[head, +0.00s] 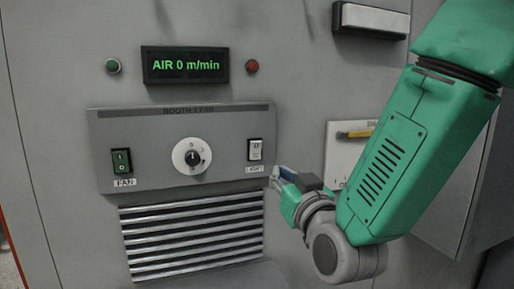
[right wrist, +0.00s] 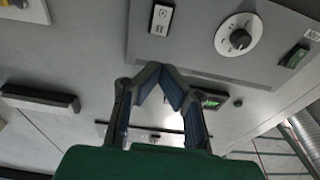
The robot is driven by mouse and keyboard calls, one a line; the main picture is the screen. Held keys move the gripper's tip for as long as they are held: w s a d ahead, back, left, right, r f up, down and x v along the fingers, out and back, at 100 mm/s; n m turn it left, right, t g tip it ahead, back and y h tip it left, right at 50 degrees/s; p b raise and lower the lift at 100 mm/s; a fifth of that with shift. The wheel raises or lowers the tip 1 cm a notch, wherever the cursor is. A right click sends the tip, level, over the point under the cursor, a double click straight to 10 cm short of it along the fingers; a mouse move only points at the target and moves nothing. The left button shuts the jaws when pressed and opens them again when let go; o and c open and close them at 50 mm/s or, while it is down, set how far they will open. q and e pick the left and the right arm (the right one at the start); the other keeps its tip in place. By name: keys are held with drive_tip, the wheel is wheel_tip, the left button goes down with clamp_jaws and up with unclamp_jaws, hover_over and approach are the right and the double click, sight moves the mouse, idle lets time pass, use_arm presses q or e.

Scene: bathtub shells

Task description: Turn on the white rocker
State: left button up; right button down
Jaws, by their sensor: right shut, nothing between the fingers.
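The white rocker (head: 255,150) is set in a dark frame at the right of the grey control panel (head: 225,122), above a small label. It also shows in the right wrist view (right wrist: 161,19), beyond my fingertips. My right gripper (head: 277,174) is shut and empty, just below and to the right of the rocker in the head view. A gap shows between its fingertips and the rocker in the right wrist view. I cannot tell which way the rocker is tipped. My left gripper is not in view.
A green rocker (head: 121,161) labelled FAN and a round dial (head: 192,156) share the panel. A display (head: 185,65) reads AIR 0 m/min, between a green lamp (head: 113,66) and a red lamp (head: 252,66). Vent slats (head: 193,238) lie below. A yellow-handled plate (head: 340,155) is to the right.

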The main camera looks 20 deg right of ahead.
sight(257, 145)
drive_tip(key=w, duration=0.4)
drive_tip(key=w+r+p, duration=0.1)
drive_tip(key=w, duration=0.9)
drive_tip(key=shift+a+r+p, duration=0.15)
drive_tip(key=shift+r+p, duration=0.15)
drive_tip(key=shift+r, duration=0.1)
drive_tip(key=shift+w+r+g+p, duration=0.2)
drive_tip(key=shift+r+g+p, duration=0.15)
drive_tip(key=shift+p, duration=0.55)
drive_tip(key=shift+f, duration=0.25)
drive_tip(key=shift+s, duration=0.1)
